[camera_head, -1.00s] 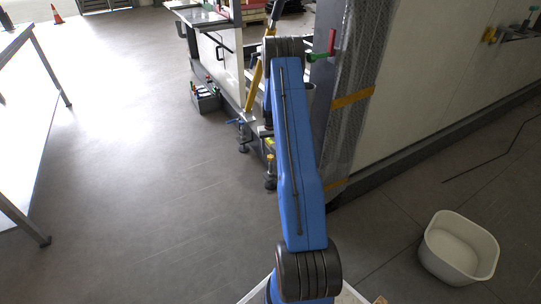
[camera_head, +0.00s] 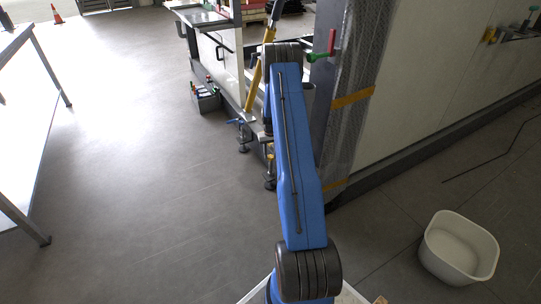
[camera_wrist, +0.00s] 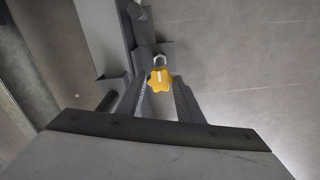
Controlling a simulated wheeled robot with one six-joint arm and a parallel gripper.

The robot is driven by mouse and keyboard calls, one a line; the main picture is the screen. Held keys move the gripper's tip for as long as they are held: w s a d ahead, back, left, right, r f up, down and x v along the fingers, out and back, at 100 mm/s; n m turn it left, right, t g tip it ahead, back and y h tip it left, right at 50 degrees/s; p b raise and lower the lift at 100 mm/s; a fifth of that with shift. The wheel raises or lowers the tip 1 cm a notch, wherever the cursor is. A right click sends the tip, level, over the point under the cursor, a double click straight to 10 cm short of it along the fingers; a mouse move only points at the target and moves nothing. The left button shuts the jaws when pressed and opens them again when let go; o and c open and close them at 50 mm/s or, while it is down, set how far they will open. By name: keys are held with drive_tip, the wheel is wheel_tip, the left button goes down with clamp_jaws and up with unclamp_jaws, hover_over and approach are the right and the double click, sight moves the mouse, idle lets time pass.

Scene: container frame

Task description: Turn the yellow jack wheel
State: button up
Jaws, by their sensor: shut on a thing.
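The yellow jack wheel (camera_wrist: 160,80) shows in the wrist view as a small lobed knob with a pale centre. It sits between the two dark fingers of my gripper (camera_wrist: 159,85), which is shut on it. The wheel is beside a grey metal bracket with a bright round end just beyond it. In the head view my blue arm reaches towards the frame's lower corner and hides most of the gripper. A jack foot (camera_head: 270,183) stands on the floor there, beside my arm.
A second jack (camera_head: 243,146) stands just to the left. A grey crate (camera_head: 208,100) with coloured items is on the floor. The wrapped corner post (camera_head: 350,130) rises right of my arm. A white tub (camera_head: 459,249) is at lower right.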

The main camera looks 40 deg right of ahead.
drive_tip(key=shift+m, duration=0.3)
drive_tip(key=m, duration=0.3)
drive_tip(key=shift+m, duration=0.3)
drive_tip(key=m, duration=0.4)
drive_tip(key=shift+m, duration=0.3)
drive_tip(key=m, duration=0.4)
drive_tip(key=shift+m, duration=0.3)
drive_tip(key=m, duration=0.4)
drive_tip(key=shift+m, duration=0.3)
drive_tip(key=o, duration=1.1)
drive_tip(key=shift+c, duration=0.2)
